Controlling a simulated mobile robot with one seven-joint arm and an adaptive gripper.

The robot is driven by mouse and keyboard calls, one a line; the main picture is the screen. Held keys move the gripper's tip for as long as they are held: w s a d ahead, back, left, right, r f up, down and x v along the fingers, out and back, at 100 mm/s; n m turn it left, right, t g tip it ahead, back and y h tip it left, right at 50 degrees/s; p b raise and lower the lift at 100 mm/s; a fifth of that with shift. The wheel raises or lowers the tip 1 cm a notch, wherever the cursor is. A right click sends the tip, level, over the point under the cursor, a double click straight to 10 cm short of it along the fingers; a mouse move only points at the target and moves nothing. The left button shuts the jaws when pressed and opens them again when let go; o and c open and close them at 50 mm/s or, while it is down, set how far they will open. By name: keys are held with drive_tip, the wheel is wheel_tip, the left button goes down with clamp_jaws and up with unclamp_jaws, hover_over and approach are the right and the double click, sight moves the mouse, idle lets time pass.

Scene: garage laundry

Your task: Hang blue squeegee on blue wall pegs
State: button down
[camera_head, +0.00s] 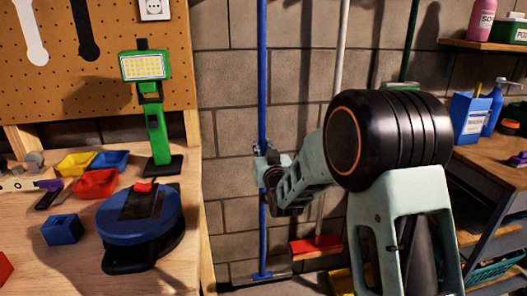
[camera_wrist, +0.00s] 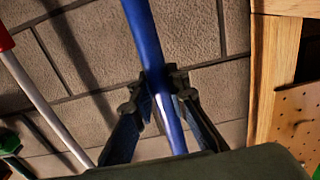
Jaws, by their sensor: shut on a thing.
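The blue squeegee (camera_head: 262,75) stands nearly upright in front of the grey block wall. Its long blue pole runs out of the top of the picture, and its wide head (camera_head: 262,276) is low near the floor. My gripper (camera_head: 265,160) is shut around the pole at about mid-height. In the wrist view the blue pole (camera_wrist: 145,35) passes between the two fingers of my gripper (camera_wrist: 160,82), which press on it from both sides. I cannot make out the blue wall pegs in either view.
A wooden workbench (camera_head: 60,225) with a green work lamp (camera_head: 157,130) and a blue round tool (camera_head: 140,225) stands left. A red broom (camera_head: 316,246) with a pale handle leans right of the squeegee. A shelf unit (camera_head: 500,160) with bottles is at the right.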

drive_tip(key=b+x, duration=0.2)
drive_tip(key=x, duration=0.7)
drive_tip(key=shift+w+f+b, duration=0.3)
drive_tip(key=shift+f+b, duration=0.1)
drive_tip(key=shift+a, duration=0.1)
idle(0.3)
